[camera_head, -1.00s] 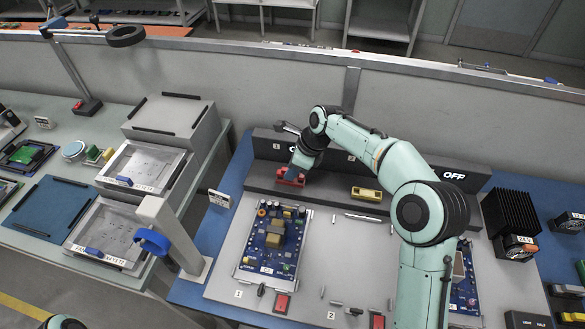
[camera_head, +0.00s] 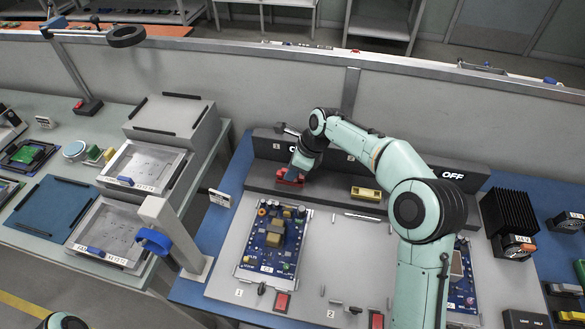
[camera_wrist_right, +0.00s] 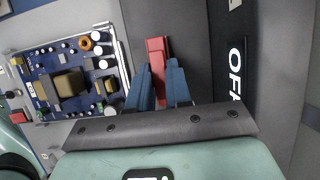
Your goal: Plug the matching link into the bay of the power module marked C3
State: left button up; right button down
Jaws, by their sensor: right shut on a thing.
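My right gripper (camera_head: 294,172) is at the dark raised ledge (camera_head: 330,188) behind the boards. Its blue fingers (camera_wrist_right: 159,84) are shut on a red link (camera_wrist_right: 157,54), which also shows in the head view (camera_head: 289,182). I cannot tell whether the link is seated in the ledge or held just above it. A yellow link (camera_head: 366,194) sits on the same ledge to the right. A blue power board (camera_head: 272,238) lies in front of the gripper, at the place marked 1. My left gripper is not in view.
My right arm hides part of a second board (camera_head: 462,290) on the right. A black finned block (camera_head: 510,212) stands at far right. A grey post with a blue hook (camera_head: 155,240) stands left of the board. The panel middle (camera_head: 335,255) is fairly clear.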

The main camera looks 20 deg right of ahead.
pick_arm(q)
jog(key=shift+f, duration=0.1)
pick_arm(e)
jog(key=shift+f, duration=0.5)
dwell(0.7)
jog(key=shift+c, duration=1.6)
grip_release()
jog(key=shift+r, duration=0.15)
jog(key=shift+r+p, duration=1.65)
jog(key=shift+r, duration=0.2)
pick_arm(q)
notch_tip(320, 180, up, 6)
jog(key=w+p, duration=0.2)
pick_arm(e)
jog(key=shift+r, duration=1.6)
